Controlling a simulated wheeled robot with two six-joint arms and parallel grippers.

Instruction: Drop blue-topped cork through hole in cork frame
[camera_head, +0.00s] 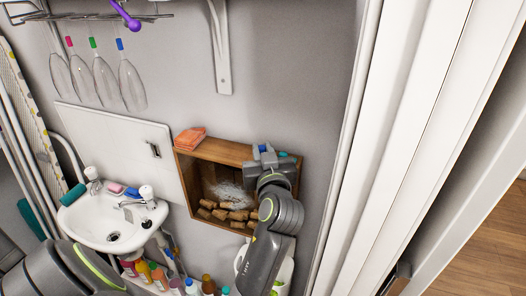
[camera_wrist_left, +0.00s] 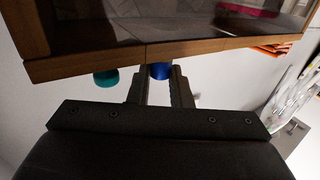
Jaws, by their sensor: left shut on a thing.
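The cork frame (camera_head: 228,149) is a wooden box on the grey wall, with several corks (camera_head: 222,213) visible inside. My left gripper (camera_head: 266,155) is over the right part of its top edge. It is shut on the blue-topped cork (camera_head: 262,148). In the left wrist view the blue top (camera_wrist_left: 160,71) shows between the two fingers (camera_wrist_left: 157,88), close against the frame's wooden edge (camera_wrist_left: 110,62). The cork's lower part and the hole are hidden, so I cannot tell whether the cork is in the hole. My right gripper is not in view.
An orange cloth (camera_head: 189,138) lies on the frame's top left. A teal object (camera_wrist_left: 106,77) is beside the gripper. A sink (camera_head: 112,222) stands lower left, with several bottles below. Wine glasses (camera_head: 131,84) hang upper left. White door trim (camera_head: 352,150) is close on the right.

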